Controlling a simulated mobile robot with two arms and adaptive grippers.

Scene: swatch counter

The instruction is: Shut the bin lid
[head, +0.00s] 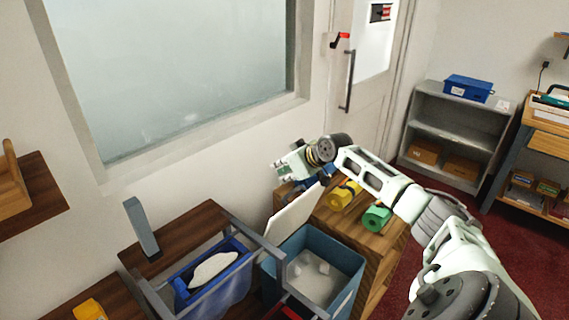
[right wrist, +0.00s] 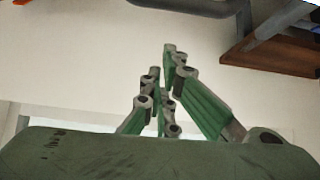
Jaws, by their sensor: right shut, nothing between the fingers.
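The bin (head: 347,265) is a teal open-topped box with pale contents at its bottom, in the lower middle of the head view. Its white lid (head: 292,217) stands up, tilted, along the bin's far left rim, so the bin is open. My right gripper (head: 281,168) is shut and empty, above the lid's upper edge and near the wall; a gap shows between them in the picture. Its closed fingers also show in the right wrist view (right wrist: 165,80), against the pale wall. The bin and lid cannot be made out there. My left gripper is not in view.
A grey-framed holder with a blue tray (head: 187,297) stands left of the bin. A wooden counter (head: 338,222) with yellow (head: 345,194) and green (head: 377,218) rolls is right behind the bin, below my right arm.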

